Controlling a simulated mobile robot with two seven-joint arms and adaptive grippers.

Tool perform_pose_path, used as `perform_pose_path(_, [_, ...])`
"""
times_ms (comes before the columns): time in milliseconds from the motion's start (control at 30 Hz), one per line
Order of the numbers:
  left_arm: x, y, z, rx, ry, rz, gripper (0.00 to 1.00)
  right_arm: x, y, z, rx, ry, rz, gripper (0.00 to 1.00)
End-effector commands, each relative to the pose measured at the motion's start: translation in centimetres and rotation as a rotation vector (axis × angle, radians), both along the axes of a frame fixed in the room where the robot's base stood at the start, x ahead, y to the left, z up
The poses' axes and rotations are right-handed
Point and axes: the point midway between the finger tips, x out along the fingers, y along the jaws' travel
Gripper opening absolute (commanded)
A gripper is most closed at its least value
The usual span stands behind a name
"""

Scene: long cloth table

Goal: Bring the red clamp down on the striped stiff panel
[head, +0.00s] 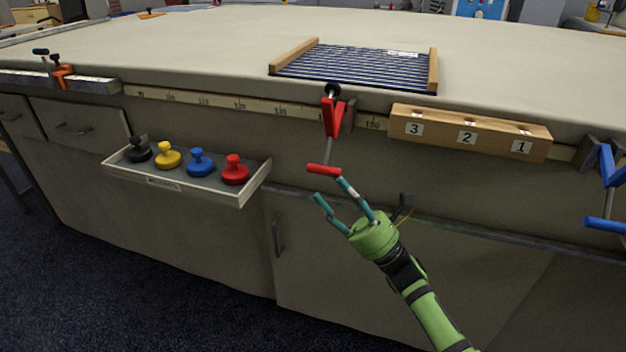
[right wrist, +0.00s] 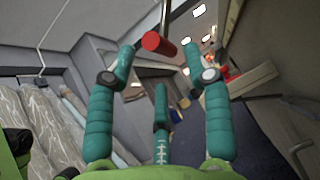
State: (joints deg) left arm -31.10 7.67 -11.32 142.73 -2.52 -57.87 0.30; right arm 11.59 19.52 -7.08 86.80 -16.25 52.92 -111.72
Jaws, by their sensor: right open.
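The red clamp (head: 333,117) sits on the table's front edge, its black pad (head: 332,90) just in front of the striped stiff panel (head: 355,66). The panel is dark with pale stripes and lies flat between two wooden side bars. The clamp's red handle (head: 323,170) hangs below on a thin rod. My right gripper (head: 334,190) is open and empty just below the handle. In the right wrist view the handle end (right wrist: 158,44) shows between and beyond the open fingers (right wrist: 155,75). Whether the pad touches the panel is unclear. My left gripper is out of view.
A shelf (head: 190,183) with black, yellow, blue and red knobs juts out at left. A numbered wooden block (head: 470,133) is on the front edge at right. A blue clamp (head: 606,170) hangs at far right, an orange clamp (head: 62,75) at far left. The tabletop is mostly clear.

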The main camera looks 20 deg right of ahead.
Motion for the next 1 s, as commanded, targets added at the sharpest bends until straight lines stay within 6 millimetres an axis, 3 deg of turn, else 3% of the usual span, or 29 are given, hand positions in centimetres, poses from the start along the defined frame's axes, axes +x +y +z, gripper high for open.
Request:
perform_pose_path(300, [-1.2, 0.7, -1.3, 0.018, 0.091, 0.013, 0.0, 2.1, 2.3, 3.2, 0.005, 0.001, 0.002, 0.51])
perform_pose_path(667, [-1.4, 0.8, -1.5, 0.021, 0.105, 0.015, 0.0, 2.5, 2.7, 3.5, 0.004, 0.005, 0.001, 0.51])
perform_pose_path(800, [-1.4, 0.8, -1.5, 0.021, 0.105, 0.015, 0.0, 2.5, 2.7, 3.5, 0.004, 0.005, 0.001, 0.0])
perform_pose_path(1000, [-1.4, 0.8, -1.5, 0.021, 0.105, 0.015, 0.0, 2.5, 2.7, 3.5, 0.004, 0.006, 0.0, 0.0])
